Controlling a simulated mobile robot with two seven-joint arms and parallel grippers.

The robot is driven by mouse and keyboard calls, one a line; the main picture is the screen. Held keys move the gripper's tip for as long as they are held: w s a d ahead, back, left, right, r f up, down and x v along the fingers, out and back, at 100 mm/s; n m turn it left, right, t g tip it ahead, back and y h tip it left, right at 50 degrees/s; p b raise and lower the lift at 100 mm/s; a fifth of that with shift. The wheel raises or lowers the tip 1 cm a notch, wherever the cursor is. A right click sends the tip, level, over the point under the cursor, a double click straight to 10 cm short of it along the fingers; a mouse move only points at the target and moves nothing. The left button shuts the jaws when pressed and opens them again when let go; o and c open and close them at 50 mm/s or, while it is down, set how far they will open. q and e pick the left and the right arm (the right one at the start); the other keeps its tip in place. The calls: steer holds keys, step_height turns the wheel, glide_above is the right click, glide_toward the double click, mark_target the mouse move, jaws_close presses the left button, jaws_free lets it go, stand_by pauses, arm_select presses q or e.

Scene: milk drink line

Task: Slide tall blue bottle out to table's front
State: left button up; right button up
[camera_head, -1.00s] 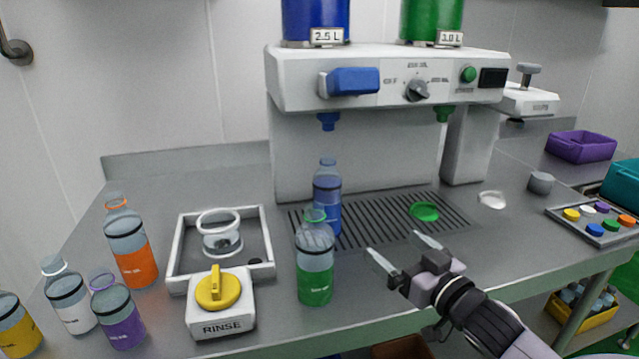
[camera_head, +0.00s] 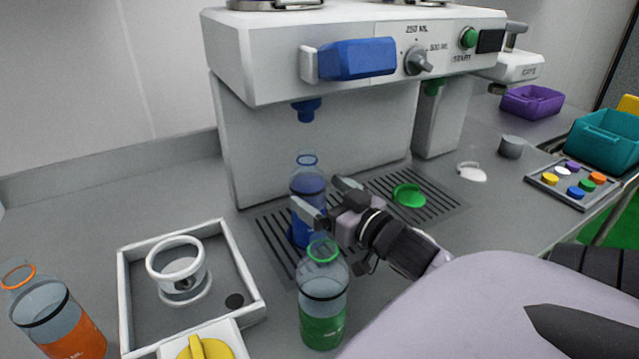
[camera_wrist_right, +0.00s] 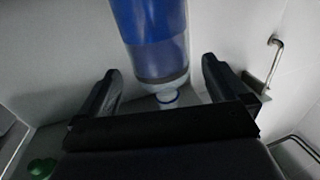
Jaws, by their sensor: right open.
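The tall blue bottle (camera_head: 308,186) stands upright on the drip grate, under the blue nozzle of the dispenser. Its lower part is partly hidden by my right gripper and the green bottle. My right gripper (camera_head: 322,199) is open beside the blue bottle, with its fingers at the bottle's mid height. In the right wrist view the blue bottle (camera_wrist_right: 152,45) shows between and beyond the two spread fingers; I cannot tell whether either finger touches it. My left gripper is not in view.
A green bottle (camera_head: 323,300) stands just in front of the grate, close below my right gripper. A green cap (camera_head: 409,195) lies on the grate (camera_head: 445,205). The dispenser (camera_head: 300,140) rises behind.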

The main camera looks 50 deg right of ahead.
steer(key=shift+w+r, duration=0.1)
steer(key=shift+w, duration=0.35)
steer(key=shift+w+d, duration=0.2)
steer(key=shift+w, duration=2.5)
steer(key=c, duration=1.5)
steer(key=shift+o, duration=0.2)
steer(key=s+p, duration=0.3)
steer(key=s, duration=0.2)
steer(key=shift+d, duration=0.1)
steer(key=shift+s, duration=0.6)
